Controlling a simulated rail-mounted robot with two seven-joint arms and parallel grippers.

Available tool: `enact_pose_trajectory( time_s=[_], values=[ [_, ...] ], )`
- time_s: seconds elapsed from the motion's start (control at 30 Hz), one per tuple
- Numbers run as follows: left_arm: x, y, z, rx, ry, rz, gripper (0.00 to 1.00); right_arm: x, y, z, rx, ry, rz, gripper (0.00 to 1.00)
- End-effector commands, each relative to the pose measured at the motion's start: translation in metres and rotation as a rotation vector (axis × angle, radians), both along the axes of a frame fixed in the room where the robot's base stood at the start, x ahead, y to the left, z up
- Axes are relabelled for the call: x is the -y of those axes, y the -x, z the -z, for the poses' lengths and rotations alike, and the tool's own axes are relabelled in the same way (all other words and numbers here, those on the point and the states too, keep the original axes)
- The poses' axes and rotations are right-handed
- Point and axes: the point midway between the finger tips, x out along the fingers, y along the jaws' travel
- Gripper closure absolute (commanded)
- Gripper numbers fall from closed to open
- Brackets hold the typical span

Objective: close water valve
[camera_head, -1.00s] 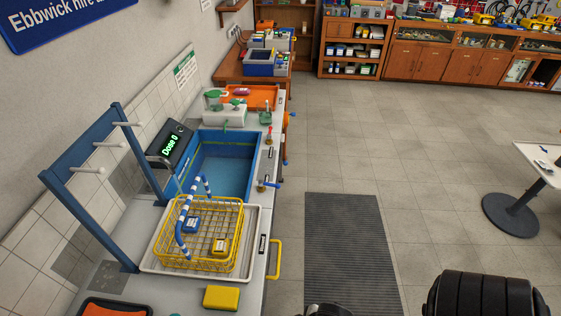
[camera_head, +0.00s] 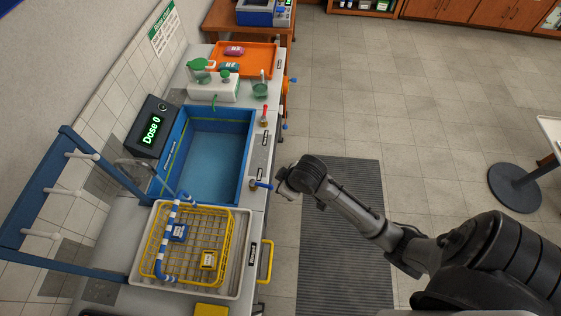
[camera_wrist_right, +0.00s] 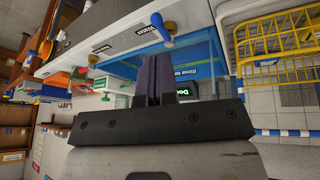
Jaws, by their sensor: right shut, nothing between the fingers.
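The water valve (camera_head: 259,185) has a blue lever and sits on the right edge of the counter by the blue sink, in the head view. In the right wrist view the blue lever (camera_wrist_right: 158,24) and its brass fitting are beside a "Water" label, just beyond the fingertips. My right gripper (camera_head: 283,184) reaches in from the right, just outside the counter edge beside the lever. Its dark fingers (camera_wrist_right: 152,62) are shut together with nothing between them. They appear close to the lever tip; I cannot tell whether they touch. My left gripper is not in view.
The sink (camera_head: 210,150) has a "Dose 0" display (camera_head: 152,128) at its left. A red-handled valve (camera_head: 264,115) stands farther back. A yellow wire basket (camera_head: 195,245) sits in a white tray nearby, and a yellow handle (camera_head: 266,260) juts from the counter. The floor mat (camera_head: 340,250) is clear.

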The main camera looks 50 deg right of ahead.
Motion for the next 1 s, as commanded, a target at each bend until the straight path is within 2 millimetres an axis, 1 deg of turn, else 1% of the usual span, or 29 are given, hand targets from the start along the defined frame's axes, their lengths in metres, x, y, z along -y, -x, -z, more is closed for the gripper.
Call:
enact_pose_trajectory(
  time_s=[0.03, 0.1, 0.13, 0.23, 0.3, 0.37, 0.5, 0.6, 0.8, 1.0],
  values=[
    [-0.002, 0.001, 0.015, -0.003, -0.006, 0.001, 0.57, 0.016, -0.023, 0.012, -0.014, -0.007, -0.011, 1.00],
    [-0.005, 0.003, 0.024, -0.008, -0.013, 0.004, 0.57, 0.037, -0.047, 0.019, -0.048, -0.036, -0.036, 1.00],
    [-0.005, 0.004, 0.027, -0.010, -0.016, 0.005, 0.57, 0.045, -0.056, 0.022, -0.062, -0.052, -0.047, 1.00],
    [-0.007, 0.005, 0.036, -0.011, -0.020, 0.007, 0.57, 0.070, -0.079, 0.028, -0.109, -0.121, -0.089, 1.00],
    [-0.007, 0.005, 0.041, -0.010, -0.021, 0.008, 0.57, 0.085, -0.090, 0.032, -0.137, -0.180, -0.124, 1.00],
    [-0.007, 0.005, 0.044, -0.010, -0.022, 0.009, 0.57, 0.096, -0.097, 0.034, -0.155, -0.234, -0.156, 1.00],
    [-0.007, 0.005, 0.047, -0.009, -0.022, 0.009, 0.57, 0.113, -0.103, 0.039, -0.177, -0.362, -0.249, 1.00],
    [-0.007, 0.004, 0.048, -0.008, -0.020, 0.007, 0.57, 0.118, -0.103, 0.042, -0.175, -0.442, -0.318, 1.00],
    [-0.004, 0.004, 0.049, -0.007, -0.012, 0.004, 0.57, 0.120, -0.100, 0.046, -0.153, -0.536, -0.415, 1.00],
    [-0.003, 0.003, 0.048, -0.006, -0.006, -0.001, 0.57, 0.120, -0.099, 0.046, -0.142, -0.563, -0.445, 1.00]
  ],
)
